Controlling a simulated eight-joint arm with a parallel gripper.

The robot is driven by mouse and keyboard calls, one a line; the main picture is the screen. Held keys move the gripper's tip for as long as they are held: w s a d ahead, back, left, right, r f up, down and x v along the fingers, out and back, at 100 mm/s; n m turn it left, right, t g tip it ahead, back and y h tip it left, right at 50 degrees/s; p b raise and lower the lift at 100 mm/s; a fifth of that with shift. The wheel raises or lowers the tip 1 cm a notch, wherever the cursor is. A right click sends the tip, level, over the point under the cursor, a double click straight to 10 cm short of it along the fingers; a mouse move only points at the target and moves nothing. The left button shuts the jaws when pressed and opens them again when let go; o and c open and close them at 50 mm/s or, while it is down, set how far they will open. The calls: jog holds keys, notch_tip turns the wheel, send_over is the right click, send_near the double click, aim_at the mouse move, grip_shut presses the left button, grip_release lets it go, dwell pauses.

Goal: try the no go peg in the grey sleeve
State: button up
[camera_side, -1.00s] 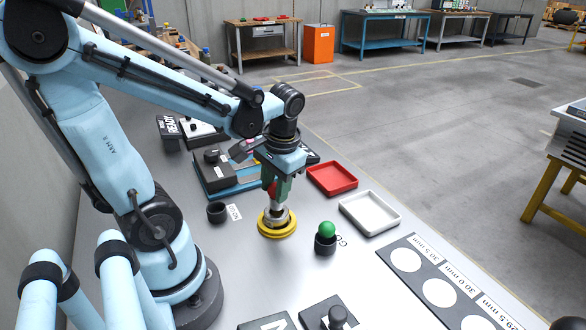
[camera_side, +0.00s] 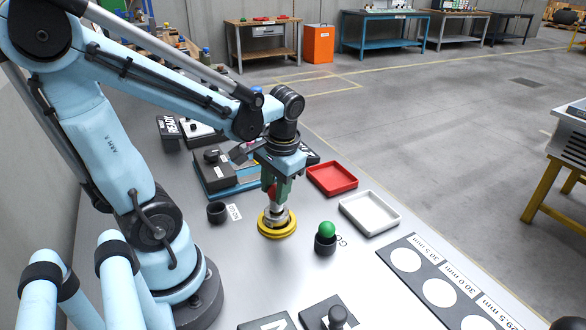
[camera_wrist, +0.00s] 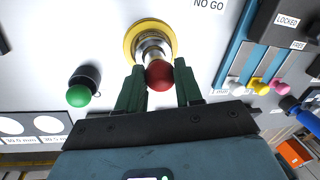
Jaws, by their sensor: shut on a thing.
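My gripper (camera_wrist: 158,82) has its green fingers shut on the red ball knob (camera_wrist: 159,76) of the no go peg. The knob also shows between the fingers in the side view (camera_side: 270,190). The peg points down at the grey metal sleeve (camera_wrist: 152,45), which stands in a yellow ring (camera_side: 277,229) on the table. The knob and fingers cover the sleeve's mouth, so I cannot tell how far the peg is in. The green-knobbed peg (camera_side: 326,230) stands in a black cup by the GO label. The black cup (camera_side: 217,212) by the NO GO label looks empty.
A red tray (camera_side: 332,191) and a white tray (camera_side: 397,222) lie to the right. A dark board with white circles and millimetre labels (camera_side: 380,251) is at front right. A blue-based fixture (camera_side: 203,184) with small coloured parts sits behind my gripper.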

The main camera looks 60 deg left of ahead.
jog(key=shift+f, duration=1.75)
dwell(2.8)
jog(key=shift+r, duration=0.1)
dwell(0.8)
jog(key=shift+r, duration=3.95)
